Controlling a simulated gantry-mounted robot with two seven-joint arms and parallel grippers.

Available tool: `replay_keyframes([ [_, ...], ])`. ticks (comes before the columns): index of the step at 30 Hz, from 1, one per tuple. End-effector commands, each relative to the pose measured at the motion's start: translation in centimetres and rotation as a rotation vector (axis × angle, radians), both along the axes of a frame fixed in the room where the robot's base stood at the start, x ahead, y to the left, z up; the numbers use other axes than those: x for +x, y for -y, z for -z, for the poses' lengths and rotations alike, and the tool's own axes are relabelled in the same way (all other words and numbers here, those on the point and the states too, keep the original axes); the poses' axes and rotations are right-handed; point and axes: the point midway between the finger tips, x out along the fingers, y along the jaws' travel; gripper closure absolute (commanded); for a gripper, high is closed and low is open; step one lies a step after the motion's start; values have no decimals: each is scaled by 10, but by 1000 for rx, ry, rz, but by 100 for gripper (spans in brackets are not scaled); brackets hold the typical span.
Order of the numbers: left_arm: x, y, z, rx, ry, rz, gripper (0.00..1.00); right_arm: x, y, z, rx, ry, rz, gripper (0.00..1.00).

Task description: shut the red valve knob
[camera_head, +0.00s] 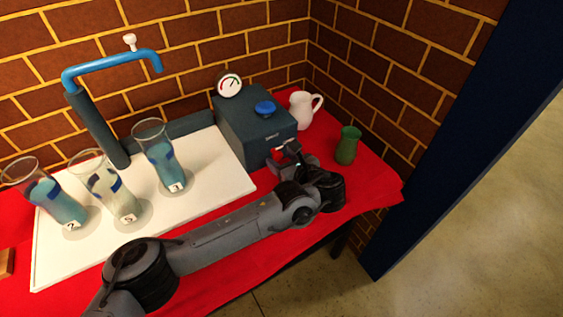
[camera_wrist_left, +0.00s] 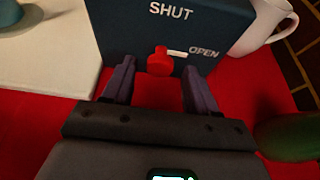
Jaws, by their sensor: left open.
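The red valve knob (camera_wrist_left: 160,63) is on the front face of the dark blue-grey box (camera_head: 240,130). In the left wrist view its white pointer (camera_wrist_left: 177,54) points right toward the word OPEN, and the word SHUT is above the knob. My left gripper (camera_head: 286,158) is in front of the box. In the left wrist view my left gripper (camera_wrist_left: 157,72) is open, with one finger on each side of the knob in the picture; I see no contact. In the head view I cannot make out the knob behind the gripper. My right gripper is not in view.
A blue knob (camera_head: 265,107) and a gauge (camera_head: 229,85) are on the box. A white jug (camera_head: 303,109) and green vase (camera_head: 347,145) stand to its right. Several glasses, one a blue-filled glass (camera_head: 164,160), stand on the white board (camera_head: 220,170) under a blue tap (camera_head: 108,62).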

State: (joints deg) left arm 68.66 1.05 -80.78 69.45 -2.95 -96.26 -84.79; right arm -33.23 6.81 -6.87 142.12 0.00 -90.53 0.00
Motion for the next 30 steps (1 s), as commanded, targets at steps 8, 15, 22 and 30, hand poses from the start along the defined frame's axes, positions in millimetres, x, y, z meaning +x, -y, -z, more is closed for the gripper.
replay_keyframes([
  [8, 7, -5, 3, 0, 0, -1, 42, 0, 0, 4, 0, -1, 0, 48],
  [15, 7, -5, 3, 0, 0, -1, 51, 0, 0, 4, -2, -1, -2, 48],
  [22, 7, -5, 3, 0, 0, -1, 87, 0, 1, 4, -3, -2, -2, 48],
  [30, 7, -5, 3, -10, 6, -1, 97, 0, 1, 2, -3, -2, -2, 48],
])
